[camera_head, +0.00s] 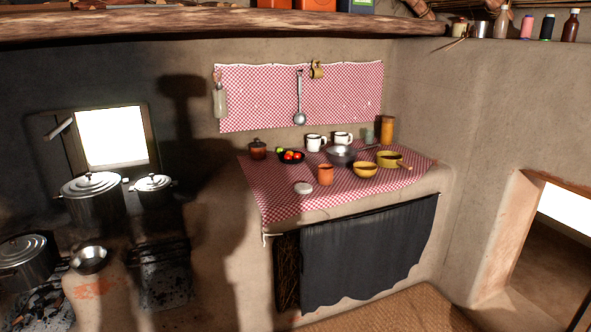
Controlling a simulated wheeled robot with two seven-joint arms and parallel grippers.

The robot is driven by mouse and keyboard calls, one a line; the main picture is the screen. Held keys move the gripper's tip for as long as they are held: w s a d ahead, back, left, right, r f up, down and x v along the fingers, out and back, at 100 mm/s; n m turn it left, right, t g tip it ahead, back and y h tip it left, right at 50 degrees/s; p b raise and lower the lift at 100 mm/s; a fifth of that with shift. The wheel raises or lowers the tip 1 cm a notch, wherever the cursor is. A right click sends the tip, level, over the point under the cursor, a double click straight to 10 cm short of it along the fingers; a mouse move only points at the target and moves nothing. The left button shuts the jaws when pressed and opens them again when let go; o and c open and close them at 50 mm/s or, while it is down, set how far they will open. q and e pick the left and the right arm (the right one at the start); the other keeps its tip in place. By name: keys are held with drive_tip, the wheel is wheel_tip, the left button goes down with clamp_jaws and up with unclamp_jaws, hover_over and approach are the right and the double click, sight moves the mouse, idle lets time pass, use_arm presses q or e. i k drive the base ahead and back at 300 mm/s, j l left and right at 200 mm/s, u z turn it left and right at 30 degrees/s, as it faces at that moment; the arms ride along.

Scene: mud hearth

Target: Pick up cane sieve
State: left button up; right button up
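I cannot make out a cane sieve anywhere in the head view. A tan woven surface (400,312) lies low at the bottom edge in front of the counter and is cut off by the frame. It looks like a floor mat, but I cannot tell for certain. Neither of my grippers is in view.
A mud counter with a red checked cloth (279,205) holds cups, bowls and a pot. A dark curtain (368,255) hangs below it. Lidded pots (94,205) stand on the hearth at left. A wooden shelf beam (220,24) crosses the top. A low opening (545,240) is at right.

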sight(395, 163)
drive_tip(key=i+z, duration=0.35)
drive_tip(key=i, duration=0.2)
drive_tip(key=i+j+z, duration=0.15)
drive_tip(key=i+z, duration=0.2)
drive_tip(key=i, duration=0.25)
drive_tip(key=i+l+z, duration=0.1)
drive_tip(key=i+z, duration=0.4)
drive_tip(key=i+j+z, duration=0.15)
drive_tip(key=i+z, duration=0.35)
drive_tip(key=i, duration=0.2)
drive_tip(key=i+l+u, duration=0.2)
drive_tip(key=i, duration=0.3)
drive_tip(key=i+l+u, duration=0.2)
drive_tip(key=i, duration=0.3)
drive_tip(key=i+l+u, duration=0.25)
drive_tip(key=i+l, duration=0.2)
